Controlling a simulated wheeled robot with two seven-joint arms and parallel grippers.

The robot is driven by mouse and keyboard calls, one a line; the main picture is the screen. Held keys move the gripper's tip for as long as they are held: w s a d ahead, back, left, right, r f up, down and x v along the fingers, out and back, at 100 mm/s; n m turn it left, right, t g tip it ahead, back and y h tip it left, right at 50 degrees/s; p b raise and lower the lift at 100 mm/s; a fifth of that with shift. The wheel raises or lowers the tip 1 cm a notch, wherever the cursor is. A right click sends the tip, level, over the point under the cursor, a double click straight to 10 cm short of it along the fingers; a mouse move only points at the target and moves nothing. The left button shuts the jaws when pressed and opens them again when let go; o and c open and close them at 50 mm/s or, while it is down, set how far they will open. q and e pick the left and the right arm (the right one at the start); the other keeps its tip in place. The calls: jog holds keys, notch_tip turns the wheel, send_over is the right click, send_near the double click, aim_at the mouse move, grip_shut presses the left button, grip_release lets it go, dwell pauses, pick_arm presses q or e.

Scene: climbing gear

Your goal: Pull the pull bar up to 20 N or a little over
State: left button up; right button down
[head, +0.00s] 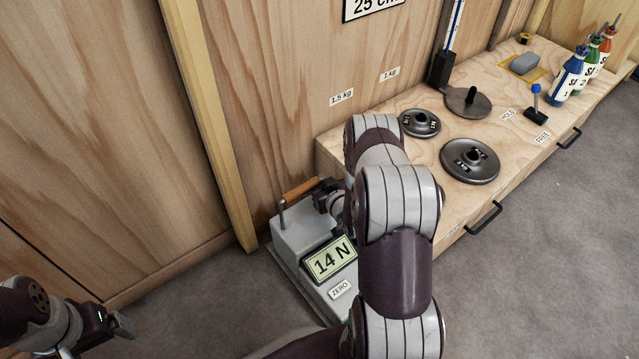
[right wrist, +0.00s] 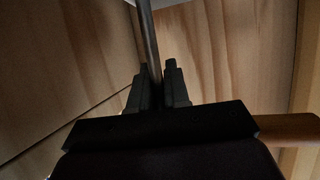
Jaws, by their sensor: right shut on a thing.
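The pull bar (head: 300,189) has an orange-brown wooden grip on a metal upright. It stands over a grey scale box (head: 290,235) on the floor by the wall. The box's display (head: 331,259) reads 14 N. My right gripper (head: 322,202) is at the bar's right end, partly hidden by my arm. In the right wrist view my right gripper (right wrist: 158,88) is shut, with a thin metal rod (right wrist: 149,40) of the bar between its fingers. The wooden grip (right wrist: 285,127) shows at the right there. My left gripper (head: 122,326) is at lower left, away from the bar; its opening is unclear.
A wooden bench (head: 405,185) at the right carries round weights (head: 470,160), a small blue-knobbed lever (head: 536,105), a grey block (head: 524,63) and coloured bottles (head: 571,75). A ZERO label (head: 340,289) is on the box. The floor (head: 200,310) at left is clear.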

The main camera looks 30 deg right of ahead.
jog(key=shift+f+b, duration=1)
jog(key=shift+f, duration=0.3)
jog(key=c, duration=1)
grip_release()
jog(key=shift+s+r, duration=0.1)
